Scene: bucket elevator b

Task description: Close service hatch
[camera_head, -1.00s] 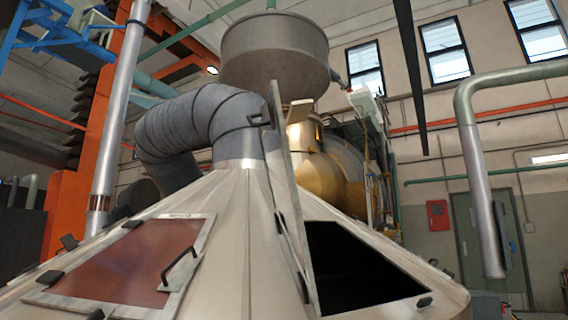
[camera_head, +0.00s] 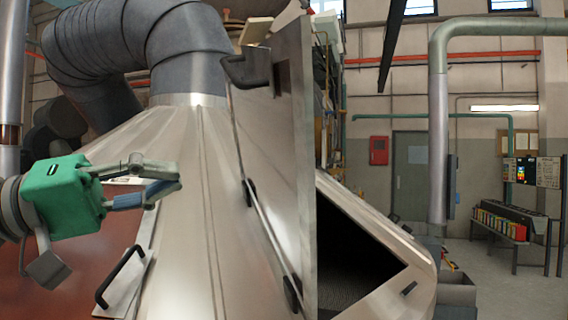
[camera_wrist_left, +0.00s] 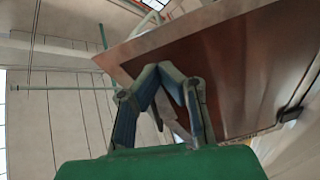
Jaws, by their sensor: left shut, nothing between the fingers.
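The service hatch door (camera_head: 283,130) stands open and upright in the head view, seen nearly edge-on, with a dark handle (camera_head: 250,70) near its top. Its dark opening (camera_head: 350,245) lies to the right in the sloping metal hood. My left gripper (camera_head: 178,180) is shut and empty, left of the door and apart from it, above the hood. In the left wrist view, the shut fingers (camera_wrist_left: 162,74) show in front of a red-brown framed panel (camera_wrist_left: 225,70) with a dark handle (camera_wrist_left: 291,113). I cannot tell which hatch this panel is. The right gripper is out of view.
A thick grey duct (camera_head: 185,45) rises from the hood behind. A vertical pipe (camera_head: 438,140) and a bench (camera_head: 500,222) stand at the right, with open floor near them.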

